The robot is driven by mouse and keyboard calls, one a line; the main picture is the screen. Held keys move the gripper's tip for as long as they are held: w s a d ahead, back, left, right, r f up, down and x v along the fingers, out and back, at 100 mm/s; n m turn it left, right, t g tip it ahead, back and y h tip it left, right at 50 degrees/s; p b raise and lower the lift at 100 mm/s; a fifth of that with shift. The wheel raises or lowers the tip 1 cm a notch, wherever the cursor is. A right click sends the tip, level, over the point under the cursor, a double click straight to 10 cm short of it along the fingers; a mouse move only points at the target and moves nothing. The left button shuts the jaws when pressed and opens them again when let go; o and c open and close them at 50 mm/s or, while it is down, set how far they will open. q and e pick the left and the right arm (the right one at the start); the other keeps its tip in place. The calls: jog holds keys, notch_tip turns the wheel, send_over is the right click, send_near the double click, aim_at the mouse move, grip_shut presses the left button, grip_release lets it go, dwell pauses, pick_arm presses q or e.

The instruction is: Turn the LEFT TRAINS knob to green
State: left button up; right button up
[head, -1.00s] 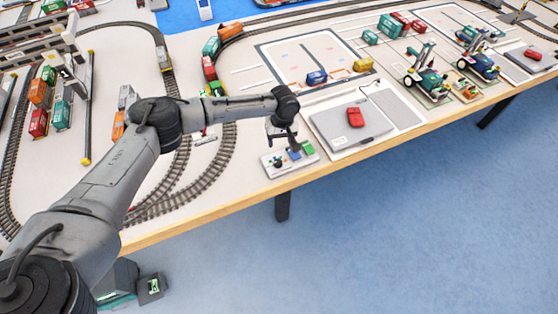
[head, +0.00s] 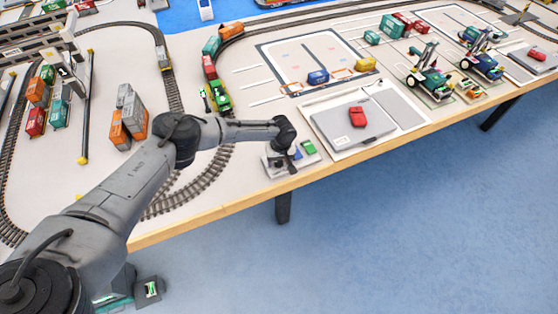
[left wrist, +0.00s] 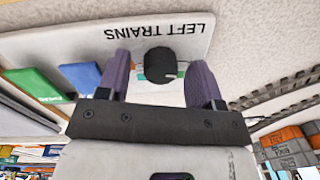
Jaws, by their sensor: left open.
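The LEFT TRAINS panel (left wrist: 55,45) is a pale plate whose label reads upside down in the left wrist view. Its black round knob (left wrist: 160,64) stands between the two purple fingers of my left gripper (left wrist: 161,72). The gripper is open, with one finger on each side of the knob; I cannot tell if they touch it. Small coloured marks show beside the knob, partly hidden. In the head view the panel (head: 302,166) lies near the table's front edge, and my left gripper (head: 279,161) is over its left part, hiding the knob. My right gripper is not in view.
Curved train tracks (head: 215,172) run to the left.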

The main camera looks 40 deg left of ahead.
pick_arm(q)
jog(key=c, duration=0.9)
jog(key=shift+s+r+p, duration=0.1)
jog(key=shift+p, duration=0.65)
jog(key=m+p, duration=0.2)
jog(key=p, duration=0.1)
jog(key=shift+m+p, duration=0.4)
jog(key=shift+p, duration=0.15)
jog(key=shift+m, duration=0.6)
jog(key=shift+m+p, duration=0.4)
jog(key=shift+m, duration=1.4)
